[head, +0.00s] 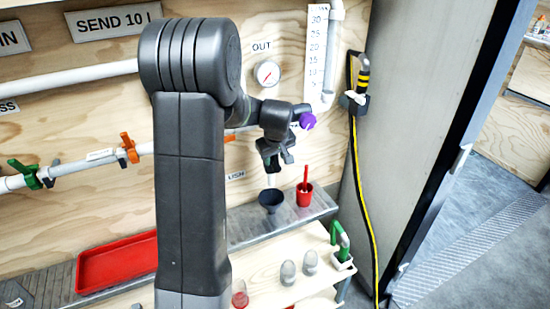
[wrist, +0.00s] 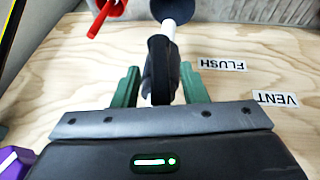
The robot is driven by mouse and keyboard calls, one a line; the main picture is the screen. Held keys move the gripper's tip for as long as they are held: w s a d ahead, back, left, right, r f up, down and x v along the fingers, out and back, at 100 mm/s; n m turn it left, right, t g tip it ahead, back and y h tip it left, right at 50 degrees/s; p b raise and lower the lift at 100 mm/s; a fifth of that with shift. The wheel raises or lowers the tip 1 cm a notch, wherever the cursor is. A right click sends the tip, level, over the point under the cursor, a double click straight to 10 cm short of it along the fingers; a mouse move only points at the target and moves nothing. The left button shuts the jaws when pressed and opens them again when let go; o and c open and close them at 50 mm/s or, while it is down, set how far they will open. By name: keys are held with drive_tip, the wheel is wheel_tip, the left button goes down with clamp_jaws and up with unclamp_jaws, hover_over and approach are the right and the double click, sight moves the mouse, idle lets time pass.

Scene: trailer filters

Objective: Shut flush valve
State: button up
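In the wrist view, a black valve handle (wrist: 162,70) sits on a white pipe (wrist: 169,30) near the upside-down FLUSH label (wrist: 222,64). My gripper (wrist: 160,85) has its two green fingers apart, one on each side of the handle. Small gaps seem to show, and I cannot tell whether either finger touches it. In the head view, my gripper (head: 277,160) is close to the wood wall, above a dark funnel (head: 272,198). The partly covered FLUSH label (head: 236,176) is left of it. My arm and gripper hide the valve there.
A red cup (head: 304,196) stands right of the funnel on the grey ledge. A red tray (head: 117,262) lies at left. Green-handled (head: 25,173) and orange-handled (head: 129,148) valves sit on the left pipe. A gauge (head: 267,73) is above. A yellow-black cable hangs at right.

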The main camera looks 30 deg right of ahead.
drive_tip(key=shift+x, duration=0.9)
clamp_jaws()
drive_tip(key=shift+b, duration=0.3)
